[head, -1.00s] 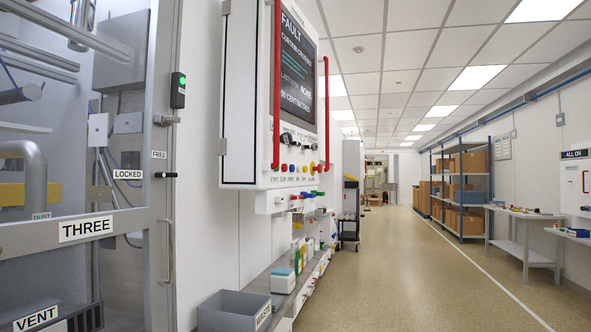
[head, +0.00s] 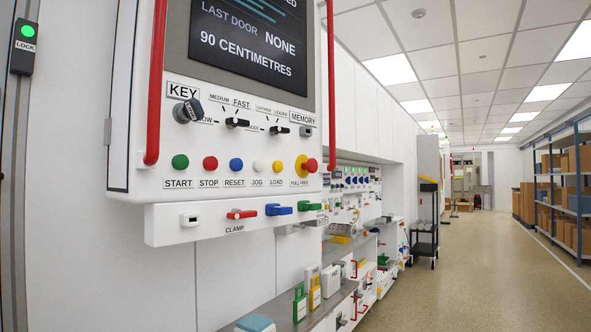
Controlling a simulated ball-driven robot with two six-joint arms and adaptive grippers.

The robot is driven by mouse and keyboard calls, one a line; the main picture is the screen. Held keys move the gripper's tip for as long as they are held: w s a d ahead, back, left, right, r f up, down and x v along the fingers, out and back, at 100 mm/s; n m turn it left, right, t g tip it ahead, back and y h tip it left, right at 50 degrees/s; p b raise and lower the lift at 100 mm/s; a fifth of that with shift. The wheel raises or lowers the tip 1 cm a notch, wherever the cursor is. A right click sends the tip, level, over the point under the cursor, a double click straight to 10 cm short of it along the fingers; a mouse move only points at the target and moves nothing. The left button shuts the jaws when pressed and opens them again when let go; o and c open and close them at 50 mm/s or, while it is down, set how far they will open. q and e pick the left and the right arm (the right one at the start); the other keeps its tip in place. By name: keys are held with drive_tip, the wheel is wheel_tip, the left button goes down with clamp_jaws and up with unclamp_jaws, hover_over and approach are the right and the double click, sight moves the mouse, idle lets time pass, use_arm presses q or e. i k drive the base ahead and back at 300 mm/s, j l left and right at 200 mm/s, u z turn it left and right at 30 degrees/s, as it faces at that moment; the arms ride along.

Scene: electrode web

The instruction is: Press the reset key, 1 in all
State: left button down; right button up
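The control panel (head: 150,110) stands at the left in the head view, seen at an angle. The reset key is the blue button (head: 236,165) above the label RESET. It sits in a row between the red STOP button (head: 210,163) and the pale JOG button (head: 258,167). The green START button (head: 180,162) is at the row's left end, with the yellow LOAD button (head: 277,167) and the red mushroom-shaped button (head: 308,166) to the right. Neither gripper is in view.
Red vertical bars (head: 156,80) stand out from the panel's sides. A ledge with a red clamp lever (head: 241,214) juts out below the buttons. A grey shelf (head: 291,319) with small items runs below. The aisle floor (head: 480,270) at right is clear; a dark cart (head: 425,235) stands farther along.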

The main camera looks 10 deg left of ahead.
sight(235, 164)
drive_tip(key=i+l, duration=0.65)
drive_tip(key=l, duration=0.15)
drive_tip(key=j+u, duration=0.05)
